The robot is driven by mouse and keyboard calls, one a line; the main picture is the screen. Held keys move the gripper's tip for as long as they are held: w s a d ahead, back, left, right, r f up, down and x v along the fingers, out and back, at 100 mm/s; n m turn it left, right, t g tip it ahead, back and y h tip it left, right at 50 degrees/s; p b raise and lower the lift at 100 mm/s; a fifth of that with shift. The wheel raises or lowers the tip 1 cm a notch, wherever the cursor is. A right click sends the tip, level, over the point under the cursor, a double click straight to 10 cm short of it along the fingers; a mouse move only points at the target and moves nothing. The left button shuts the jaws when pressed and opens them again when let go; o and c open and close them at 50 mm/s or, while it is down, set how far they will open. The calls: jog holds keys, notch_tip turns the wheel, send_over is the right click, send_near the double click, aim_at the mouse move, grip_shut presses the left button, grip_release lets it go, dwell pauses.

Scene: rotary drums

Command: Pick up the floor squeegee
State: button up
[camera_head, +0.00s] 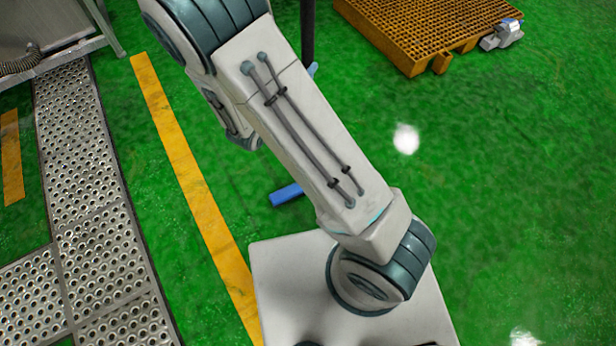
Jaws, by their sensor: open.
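A blue piece (286,195) shows low beside the left edge of my forearm, just beyond my base; it may be part of the floor squeegee, but my arm covers what joins it. A dark upright pole (307,30) stands behind my arm at the top, with a small blue bit (312,69) at its lower visible end. I cannot tell whether the pole and the blue piece belong to one thing. My arm crosses the middle of the view from upper left to lower right. My gripper's fingers do not show.
An orange-brown pallet (430,30) lies at the top right, with a small grey object (502,35) at its corner. Perforated metal floor plates (90,180) and a metal frame (60,50) are at the left. A yellow line (190,180) runs along the green floor, which is clear at right.

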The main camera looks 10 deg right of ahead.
aim_at(304, 56)
jog(key=shift+b+x, duration=0.3)
jog(key=shift+x, duration=2.45)
jog(key=shift+r, duration=0.15)
jog(key=c, duration=1.1)
